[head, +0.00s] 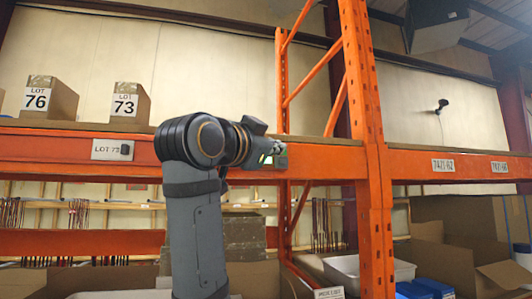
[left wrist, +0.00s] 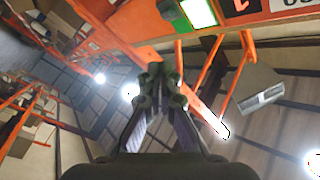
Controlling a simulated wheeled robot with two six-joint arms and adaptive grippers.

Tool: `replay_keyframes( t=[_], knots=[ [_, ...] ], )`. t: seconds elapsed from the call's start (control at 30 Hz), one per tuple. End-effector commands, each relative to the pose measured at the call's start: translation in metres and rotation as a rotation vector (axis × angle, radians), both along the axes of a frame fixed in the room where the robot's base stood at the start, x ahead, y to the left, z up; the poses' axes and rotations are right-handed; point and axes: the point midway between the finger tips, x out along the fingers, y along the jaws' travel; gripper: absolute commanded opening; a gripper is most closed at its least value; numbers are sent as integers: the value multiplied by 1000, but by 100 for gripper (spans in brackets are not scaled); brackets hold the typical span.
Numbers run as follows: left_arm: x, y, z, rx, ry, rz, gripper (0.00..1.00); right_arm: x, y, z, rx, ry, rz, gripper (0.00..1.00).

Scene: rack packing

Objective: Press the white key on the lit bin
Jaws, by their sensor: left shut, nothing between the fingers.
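A small green light module (head: 281,162) with a bright lit spot is on the orange beam in the head view, partly hidden behind my left gripper. In the left wrist view a green panel (left wrist: 152,30) and a bright white lit face (left wrist: 197,12) show at the top edge, on the orange beam. I cannot tell which part is the white key. My left gripper (head: 266,152) is close in front of the module. Its fingertips (left wrist: 160,78) are together and empty, below the green panel in the wrist view. Contact is not visible. My right gripper is not in view.
The orange beam (head: 65,151) carries a LOT 73 label (head: 112,149). Boxes marked 76 (head: 49,98) and 73 (head: 131,103) stand on it. An orange upright (head: 366,150) rises right of the module. Cartons and a white tote (head: 365,268) sit below.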

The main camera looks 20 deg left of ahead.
Motion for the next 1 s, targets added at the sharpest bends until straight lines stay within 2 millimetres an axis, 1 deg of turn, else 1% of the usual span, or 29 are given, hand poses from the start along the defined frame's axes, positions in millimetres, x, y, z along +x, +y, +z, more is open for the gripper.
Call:
replay_keyframes(
  t=[0.03,0.23,0.4,0.6,1.0],
  knots=[
    [7,6,2,0,3,4,0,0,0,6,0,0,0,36],
    [31,22,2,0,3,4,0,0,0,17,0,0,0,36],
    [45,31,0,1,1,2,0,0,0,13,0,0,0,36],
    [52,35,0,0,1,1,0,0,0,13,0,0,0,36],
    [53,36,0,0,0,0,0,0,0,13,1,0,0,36]
  ],
)
